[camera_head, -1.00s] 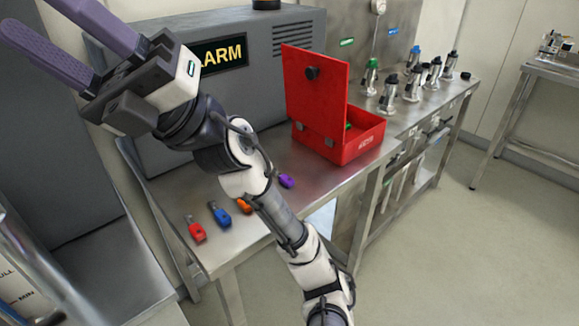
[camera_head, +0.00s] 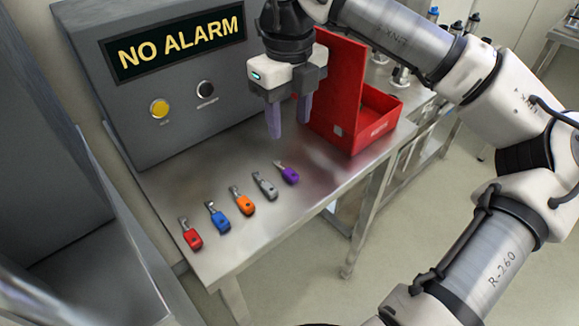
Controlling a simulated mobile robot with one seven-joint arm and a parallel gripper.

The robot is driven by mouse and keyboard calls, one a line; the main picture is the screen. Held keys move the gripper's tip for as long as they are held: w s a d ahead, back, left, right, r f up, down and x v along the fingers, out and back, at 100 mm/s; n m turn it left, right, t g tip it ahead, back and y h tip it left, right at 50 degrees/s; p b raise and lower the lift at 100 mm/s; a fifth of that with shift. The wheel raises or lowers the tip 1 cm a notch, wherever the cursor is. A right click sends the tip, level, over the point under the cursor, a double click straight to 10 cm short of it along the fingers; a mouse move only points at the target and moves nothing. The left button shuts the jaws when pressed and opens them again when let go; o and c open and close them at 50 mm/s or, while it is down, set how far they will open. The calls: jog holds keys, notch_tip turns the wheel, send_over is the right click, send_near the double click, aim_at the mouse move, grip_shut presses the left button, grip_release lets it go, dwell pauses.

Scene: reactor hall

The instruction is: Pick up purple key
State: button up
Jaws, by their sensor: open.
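The purple key (camera_head: 289,175) lies on the metal table at the right end of a row of keys, its shaft pointing up and left. My gripper (camera_head: 289,120) points down above the table, behind and above the purple key and apart from it. Its two purple fingers are spread with nothing between them.
A grey key (camera_head: 266,187), an orange key (camera_head: 243,202), a blue key (camera_head: 218,219) and a red key (camera_head: 191,236) lie left of it on the table (camera_head: 285,215). An open red box (camera_head: 372,130) stands at right. A grey console (camera_head: 165,85) reading "NO ALARM" stands behind.

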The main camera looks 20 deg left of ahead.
send_over(290, 172)
jog(key=f, duration=0.5)
jog(key=s+f, duration=0.1)
jog(key=f, duration=0.1)
jog(key=shift+f+p, duration=0.35)
jog(key=shift+w+f+p, duration=0.25)
jog(key=shift+f+p, duration=0.15)
jog(key=shift+f, duration=0.9)
jog(key=shift+w+f+p, duration=0.25)
jog(key=shift+f+p, duration=0.1)
jog(key=shift+f, duration=0.9)
grip_shut()
jog(key=shift+r, duration=0.1)
